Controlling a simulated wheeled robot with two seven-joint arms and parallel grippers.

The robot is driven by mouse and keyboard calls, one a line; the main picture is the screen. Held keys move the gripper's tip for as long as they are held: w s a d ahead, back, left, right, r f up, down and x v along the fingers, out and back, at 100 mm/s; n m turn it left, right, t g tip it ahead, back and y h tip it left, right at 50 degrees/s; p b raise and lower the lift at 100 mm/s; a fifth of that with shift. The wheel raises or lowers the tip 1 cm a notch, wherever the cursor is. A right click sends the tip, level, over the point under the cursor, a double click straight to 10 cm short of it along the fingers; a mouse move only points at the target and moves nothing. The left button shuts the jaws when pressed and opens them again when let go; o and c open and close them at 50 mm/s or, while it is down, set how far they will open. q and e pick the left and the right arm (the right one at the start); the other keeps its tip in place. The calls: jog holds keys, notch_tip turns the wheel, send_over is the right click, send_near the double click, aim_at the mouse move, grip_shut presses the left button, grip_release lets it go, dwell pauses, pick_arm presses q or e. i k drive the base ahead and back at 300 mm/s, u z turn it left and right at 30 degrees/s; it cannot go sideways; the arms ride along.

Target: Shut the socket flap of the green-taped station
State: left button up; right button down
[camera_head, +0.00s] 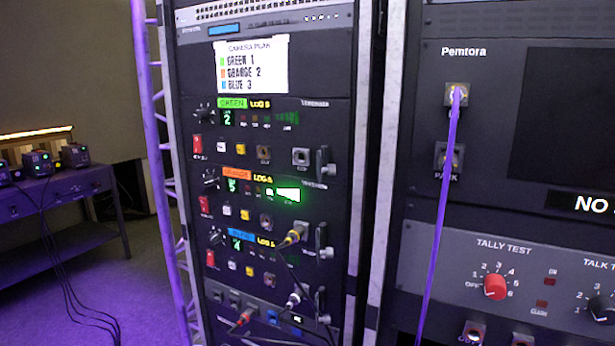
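The green-taped station (270,135) is the top unit of several stacked in the black rack. Its green tape (232,103) reads "GREEN" and its small display shows 2. A small light grey square socket (301,157) sits at the right of its face, beside a dark handle (322,160). No cable is in this socket. The view is too small to tell whether its flap is open or shut. A round socket (263,152) sits further left on the same face. Neither of my grippers is in view.
A purple cable (443,180) hangs from a socket on the right-hand rack. A purple truss (155,150) stands left of the rack. A table (62,185) is further left.

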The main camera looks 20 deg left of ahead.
aim_at(332, 170)
jog(key=u, duration=3)
jog(key=k, duration=1)
jog(key=z, duration=0.6)
jog(key=i, duration=0.45)
jog(key=z, duration=2.4)
